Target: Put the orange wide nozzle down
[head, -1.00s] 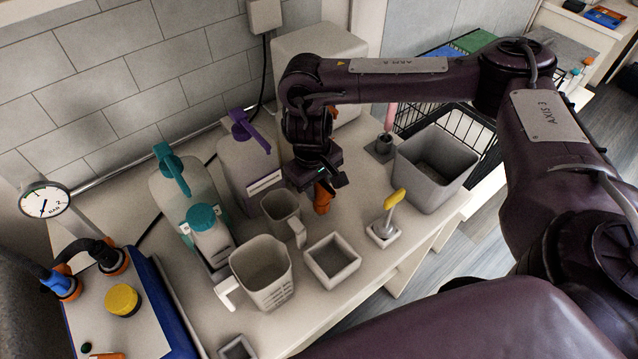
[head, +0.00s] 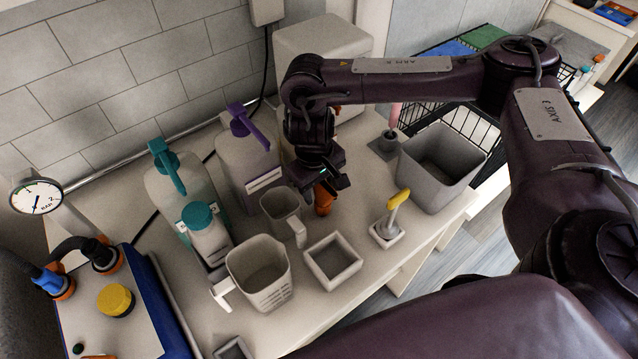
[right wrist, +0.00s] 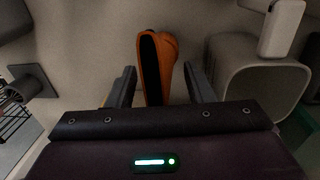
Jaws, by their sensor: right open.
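The orange wide nozzle (head: 323,203) appears to stand on the pale worktop, just right of the small grey jug (head: 279,207). My right gripper (head: 324,187) is directly above it, pointing down. In the right wrist view the orange nozzle (right wrist: 156,62) shows between the two spread fingers of the gripper (right wrist: 160,82), with a gap on each side. The gripper is open and its fingers do not appear to touch the nozzle. The nozzle's upper part is partly hidden by the gripper in the head view. My left gripper is not in view.
A square grey tray (head: 333,280), a larger jug (head: 262,285) and a yellow-handled tool (head: 397,202) in a holder stand in front. Pump bottles (head: 249,165) stand at left. A grey bin (head: 440,180) stands at right. Little clear worktop surrounds the nozzle.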

